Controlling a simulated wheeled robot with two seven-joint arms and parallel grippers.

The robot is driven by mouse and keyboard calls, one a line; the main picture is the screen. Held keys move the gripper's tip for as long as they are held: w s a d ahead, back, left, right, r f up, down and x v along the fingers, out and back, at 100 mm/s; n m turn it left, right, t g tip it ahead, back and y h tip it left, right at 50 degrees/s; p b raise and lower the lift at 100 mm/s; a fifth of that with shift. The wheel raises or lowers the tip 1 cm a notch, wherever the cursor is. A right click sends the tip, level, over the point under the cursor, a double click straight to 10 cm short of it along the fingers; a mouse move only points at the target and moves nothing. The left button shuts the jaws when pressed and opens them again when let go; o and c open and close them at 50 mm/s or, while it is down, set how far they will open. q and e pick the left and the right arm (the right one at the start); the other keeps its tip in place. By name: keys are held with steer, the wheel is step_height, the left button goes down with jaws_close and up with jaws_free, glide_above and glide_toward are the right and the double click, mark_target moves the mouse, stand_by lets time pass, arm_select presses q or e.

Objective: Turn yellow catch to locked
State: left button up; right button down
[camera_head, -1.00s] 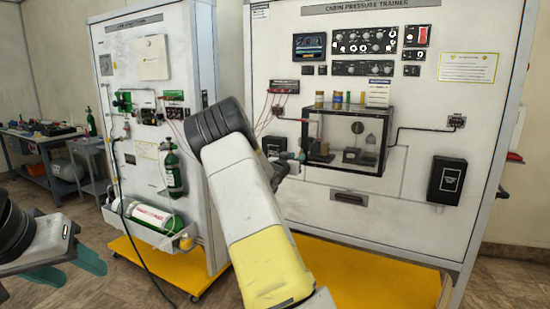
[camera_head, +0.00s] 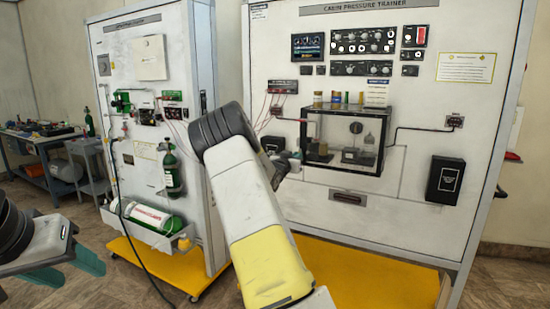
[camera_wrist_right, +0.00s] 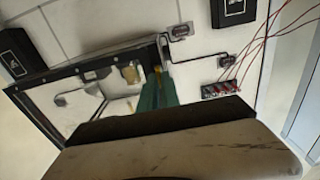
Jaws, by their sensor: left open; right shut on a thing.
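The clear chamber with a black frame (camera_head: 388,118) is mounted on the cabin pressure trainer panel. In the right wrist view its window frame (camera_wrist_right: 85,70) shows tilted at the left. A small yellow piece, which looks like the yellow catch (camera_wrist_right: 157,68), shows at the frame's edge, right at my right gripper's teal fingertips (camera_wrist_right: 157,82). The right gripper is shut on it; the fingers hide most of it. In the head view my right arm covers the catch, and the right gripper is largely hidden at the chamber's left side. My left gripper (camera_head: 70,272) is open and empty at lower left.
A second panel with green oxygen bottles (camera_head: 152,218) stands to the left. Red wires (camera_head: 270,105) run near my right arm. A black box (camera_head: 445,180) hangs at right. Yellow bases (camera_head: 360,270) stick out below the panels. A workbench (camera_head: 40,150) stands far left.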

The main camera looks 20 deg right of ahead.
steer(key=shift+m, duration=0.4)
steer(key=shift+s+d+f+m, duration=0.1)
steer(key=shift+f+m, duration=0.05)
steer(key=shift+m, duration=2.65)
steer(key=shift+s+d+f+m, duration=0.1)
steer(key=shift+m, duration=2.7)
steer(key=shift+s+f+m, duration=0.1)
steer(key=shift+f+m, duration=0.05)
steer(key=shift+m, duration=2.65)
steer(key=c, duration=1.6)
jaws_free()
